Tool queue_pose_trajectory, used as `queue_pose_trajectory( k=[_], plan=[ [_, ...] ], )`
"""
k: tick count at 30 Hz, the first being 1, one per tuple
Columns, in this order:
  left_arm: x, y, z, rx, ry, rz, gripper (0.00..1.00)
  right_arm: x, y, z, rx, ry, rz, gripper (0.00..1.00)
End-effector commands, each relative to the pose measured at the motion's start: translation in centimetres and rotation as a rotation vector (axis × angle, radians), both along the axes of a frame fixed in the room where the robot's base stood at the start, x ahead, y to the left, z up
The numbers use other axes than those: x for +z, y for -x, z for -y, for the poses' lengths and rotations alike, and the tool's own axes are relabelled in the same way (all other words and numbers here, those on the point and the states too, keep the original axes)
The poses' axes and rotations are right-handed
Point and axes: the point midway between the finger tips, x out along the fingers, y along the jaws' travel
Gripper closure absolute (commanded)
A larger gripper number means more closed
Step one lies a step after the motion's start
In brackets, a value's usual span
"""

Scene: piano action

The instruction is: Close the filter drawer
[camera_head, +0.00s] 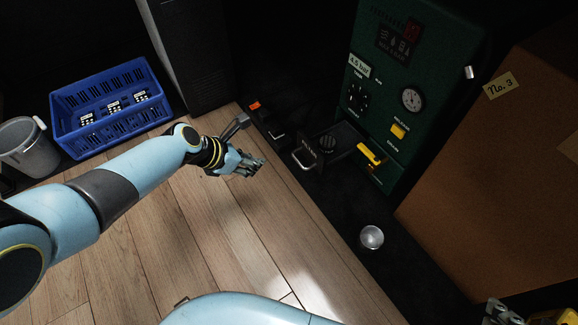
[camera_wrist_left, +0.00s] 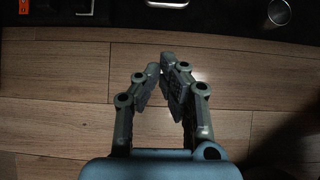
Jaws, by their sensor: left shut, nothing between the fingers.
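The filter drawer (camera_head: 312,155) is a dark tray with a pale metal handle, standing out from the front of the green machine (camera_head: 385,110) in the head view. A dark round piece sits at its back. The drawer's handle (camera_wrist_left: 168,3) is cut off at the top edge of the left wrist view. My left gripper (camera_head: 252,165) is shut and empty, left of the drawer and apart from its handle. It also shows in the left wrist view (camera_wrist_left: 163,68). What looks like part of my right gripper (camera_head: 500,312) shows at the lower right corner; its fingers are unclear.
A metal cup (camera_head: 372,237) stands on the dark surface near the machine. A yellow handle (camera_head: 368,154) juts from the machine right of the drawer. A blue crate (camera_head: 112,105), a grey bucket (camera_head: 27,145) and a brown board (camera_head: 490,170) stand around. The wooden floor (camera_head: 215,235) is clear.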

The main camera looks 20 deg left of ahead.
Motion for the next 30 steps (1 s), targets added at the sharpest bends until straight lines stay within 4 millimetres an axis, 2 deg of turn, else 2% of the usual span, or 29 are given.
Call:
queue_pose_trajectory(
  k=[1, 6, 14, 22, 30],
  plan=[
    [-0.7, -0.1, 0.2, 0.000, 0.001, -0.003, 1.00, -0.9, 0.2, 0.0, 0.000, 0.000, 0.018, 0.41],
    [-2.0, -0.7, 0.8, 0.000, 0.001, -0.006, 1.00, -2.4, 0.1, -0.1, 0.005, -0.002, 0.133, 0.41],
    [-3.8, -1.8, 1.6, -0.001, -0.001, -0.006, 1.00, -3.8, 0.8, -0.3, 0.018, -0.008, 0.311, 0.41],
    [-5.8, -2.9, 2.5, -0.001, 0.000, -0.007, 1.00, -1.1, -1.6, -1.0, 0.048, -0.017, 0.606, 0.41],
    [-6.2, -3.6, 2.9, -0.001, -0.001, -0.004, 1.00, 4.0, -5.4, -1.5, 0.074, -0.018, 0.829, 0.41]
  ],
)
